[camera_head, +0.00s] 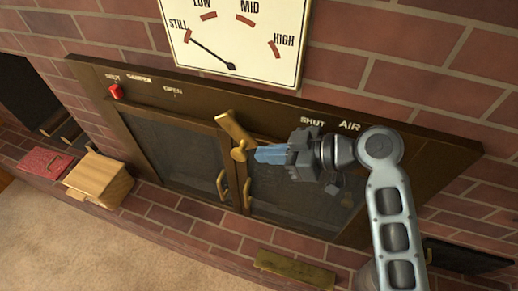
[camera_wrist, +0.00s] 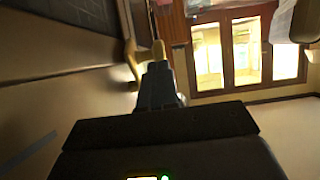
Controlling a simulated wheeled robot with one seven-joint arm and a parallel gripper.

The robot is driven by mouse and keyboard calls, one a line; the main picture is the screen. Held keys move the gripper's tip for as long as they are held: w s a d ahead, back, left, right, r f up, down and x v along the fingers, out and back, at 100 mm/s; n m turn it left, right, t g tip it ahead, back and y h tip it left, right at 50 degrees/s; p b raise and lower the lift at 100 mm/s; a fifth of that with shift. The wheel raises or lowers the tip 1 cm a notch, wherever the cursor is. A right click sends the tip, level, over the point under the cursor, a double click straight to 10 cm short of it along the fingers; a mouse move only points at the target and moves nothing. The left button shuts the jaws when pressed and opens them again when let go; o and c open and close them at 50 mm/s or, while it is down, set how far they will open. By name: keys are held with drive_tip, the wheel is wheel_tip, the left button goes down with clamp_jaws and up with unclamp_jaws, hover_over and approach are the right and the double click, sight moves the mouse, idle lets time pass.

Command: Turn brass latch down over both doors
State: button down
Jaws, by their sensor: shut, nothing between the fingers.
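The brass latch (camera_head: 235,132) sits at the top middle of the two doors. It is tilted, with its upper end to the upper left and its rounder lower end beside my fingers. The left door (camera_head: 184,158) and right door (camera_head: 300,195) have dark mesh panels and look shut, each with a brass handle near the middle seam. My gripper (camera_head: 262,155) is shut and empty, its blue fingertips at or very near the latch's lower end; I cannot tell whether they touch. In the wrist view the gripper (camera_wrist: 157,62) points at a yellowish brass piece (camera_wrist: 159,48).
A dial gauge (camera_head: 238,40) hangs above, its needle toward STILL. A red knob (camera_head: 115,91) is at the frame's upper left. A brass plate (camera_head: 294,269) lies at the front.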

drive_tip(key=shift+x, duration=1.2)
drive_tip(key=shift+w+a+f+b, duration=0.1)
drive_tip(key=shift+a+f+b, duration=0.1)
drive_tip(key=shift+f+b, duration=0.35)
drive_tip(key=shift+r, duration=0.1)
drive_tip(key=shift+d, duration=0.1)
